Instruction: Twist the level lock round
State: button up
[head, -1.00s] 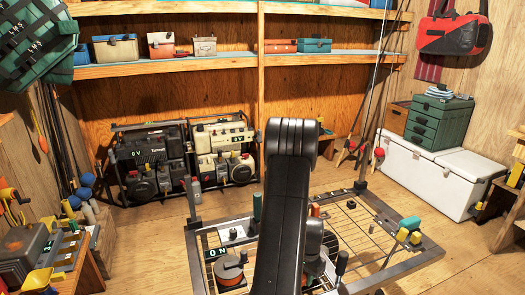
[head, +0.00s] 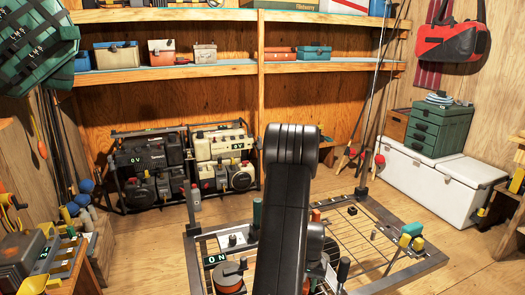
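My black arm (head: 290,190) rises in the middle of the head view and hides part of a low grey metal frame (head: 415,265) on the floor. My gripper itself is hidden or out of frame. I cannot single out the level lock with certainty. On the frame's left part are a small display reading "ON" (head: 215,260), an orange-red round part with a dark knob (head: 230,272) and an upright green handle (head: 257,214). A black upright handle (head: 343,268) stands right of my arm. A teal and yellow piece (head: 411,236) sits on the right side.
Two power units (head: 150,170) stand against the back wall beneath shelves with boxes. A white chest (head: 440,190) with a green drawer box (head: 438,128) stands at right. A cluttered bench (head: 50,265) is at lower left. Bare floor lies between the frame and back wall.

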jog(key=o, duration=0.5)
jog(key=shift+r+p, duration=2.15)
jog(key=shift+r, duration=1.35)
jog(key=shift+r, duration=0.1)
jog(key=c, duration=0.3)
notch_tip(320, 180, up, 3)
jog(key=p, duration=0.4)
jog(key=shift+f, duration=0.2)
jog(key=shift+c, duration=0.2)
jog(key=shift+f+b, duration=3.2)
jog(key=shift+f, duration=1.75)
